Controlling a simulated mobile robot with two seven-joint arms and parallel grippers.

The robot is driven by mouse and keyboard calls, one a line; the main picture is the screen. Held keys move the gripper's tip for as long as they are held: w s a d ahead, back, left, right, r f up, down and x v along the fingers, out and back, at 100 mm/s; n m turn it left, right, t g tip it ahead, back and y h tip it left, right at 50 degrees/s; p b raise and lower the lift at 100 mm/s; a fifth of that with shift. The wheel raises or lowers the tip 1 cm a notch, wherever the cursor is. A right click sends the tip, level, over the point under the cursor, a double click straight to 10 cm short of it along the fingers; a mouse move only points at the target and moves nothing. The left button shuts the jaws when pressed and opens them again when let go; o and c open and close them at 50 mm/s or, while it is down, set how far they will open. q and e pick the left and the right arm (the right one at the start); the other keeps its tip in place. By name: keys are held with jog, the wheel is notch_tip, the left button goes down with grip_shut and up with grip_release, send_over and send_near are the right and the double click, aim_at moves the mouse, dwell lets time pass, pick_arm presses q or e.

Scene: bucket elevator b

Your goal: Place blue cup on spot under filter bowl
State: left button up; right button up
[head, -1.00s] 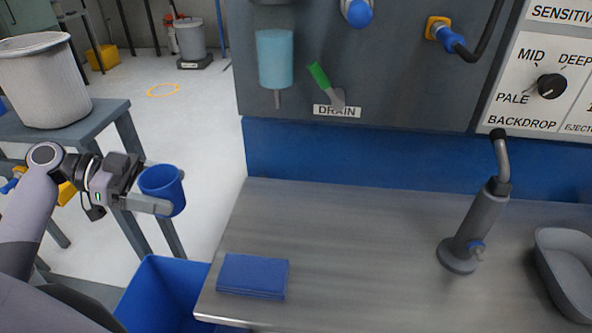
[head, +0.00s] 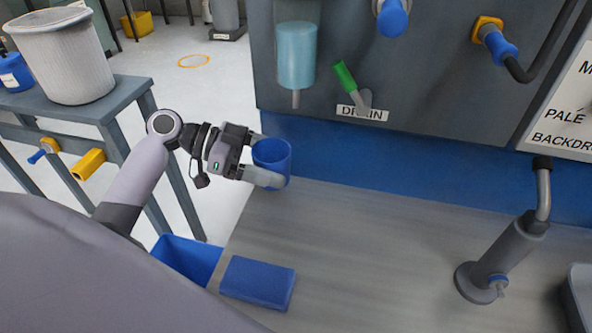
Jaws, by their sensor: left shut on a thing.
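The blue cup (head: 271,156) is upright in my left gripper (head: 270,163), whose fingers are shut around its sides. Cup and gripper are near the left back corner of the metal counter (head: 370,240), below and slightly left of the filter bowl. The filter bowl (head: 296,56) is a light blue cylinder on the grey panel, with a short spout (head: 296,98) under it. The spot on the counter under the bowl shows no clear marking. My right gripper is not in view.
A green-handled drain valve (head: 345,78) sits right of the bowl. A blue bin (head: 185,262) stands left of the counter. A grey pump-like post (head: 505,255) stands on the right. The counter's middle is clear.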

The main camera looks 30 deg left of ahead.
aim_at(289, 175)
pick_arm(q)
jog(key=d, duration=0.1)
jog(key=w+d, duration=0.1)
jog(key=d, duration=0.1)
jog(key=shift+w+d+r, duration=0.1)
jog(key=shift+w, duration=0.15)
jog(key=shift+w+d, duration=0.2)
jog(key=shift+d, duration=0.15)
jog(key=shift+d+f, duration=0.1)
jog(key=shift+f, duration=0.1)
jog(key=shift+f+p, duration=0.3)
jog(key=shift+f, duration=1.35)
jog(key=shift+f, duration=0.1)
jog(key=o, duration=1)
